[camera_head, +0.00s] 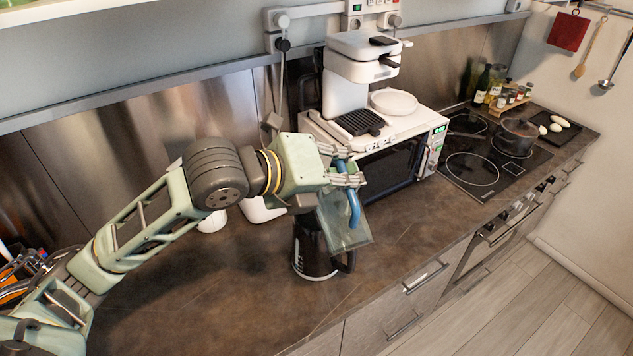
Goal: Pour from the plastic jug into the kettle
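The plastic jug (338,228) is see-through with a blue handle (352,200). It hangs tilted in the middle of the camera_head view. My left gripper (350,175) is shut on the blue handle and holds the jug above the counter. The black kettle (313,255) stands upright on the counter, just below and behind the jug. The jug overlaps the kettle's top in the picture, so the kettle's opening is hidden and I cannot tell whether they touch. No stream of liquid shows. My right gripper is not in view.
A white microwave (436,146) with a grill and a white coffee machine (347,85) on top stands behind the jug. A stove (484,160) with a pot (516,136) is to the right. The brown counter (215,300) is clear in front.

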